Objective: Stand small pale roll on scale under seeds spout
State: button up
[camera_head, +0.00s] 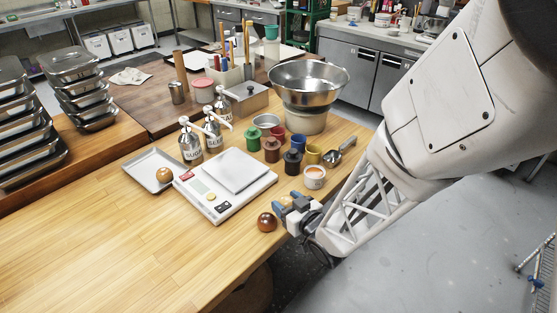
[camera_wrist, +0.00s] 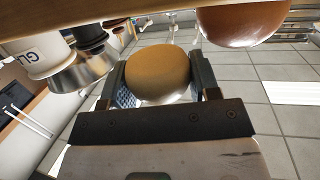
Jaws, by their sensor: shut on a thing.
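My gripper (camera_head: 291,205) is at the table's front edge, right of the scale. In the wrist view, my gripper (camera_wrist: 159,84) is shut on a small pale tan roll (camera_wrist: 157,72), one finger on each side. I cannot make this roll out in the head view, where the gripper hides it.
A dark brown roll (camera_head: 267,222) sits close beside my gripper and shows in the wrist view (camera_wrist: 240,22). Another roll (camera_head: 164,173) lies on a metal tray (camera_head: 141,168). A white cup (camera_head: 314,182), coloured pots (camera_head: 272,155) and a scoop (camera_head: 333,157) stand behind. The front-left table is clear.

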aim_at(282, 202)
jog(key=shift+w+a+f, duration=0.1)
jog(key=shift+w+a, duration=0.05)
jog(key=shift+w, duration=0.4)
jog(key=shift+w+a, duration=0.15)
jog(key=shift+w, duration=0.35)
jog(key=shift+w+a+f, duration=0.1)
jog(key=shift+w+a, duration=0.1)
jog(key=shift+w, duration=0.65)
jog(key=shift+f, duration=1.55)
jog(key=shift+f, duration=0.15)
jog(key=o, duration=0.7)
jog(key=shift+o, duration=0.2)
jog(key=v, duration=0.7)
jog(key=shift+s+r, duration=0.25)
jog(key=shift+s, duration=0.15)
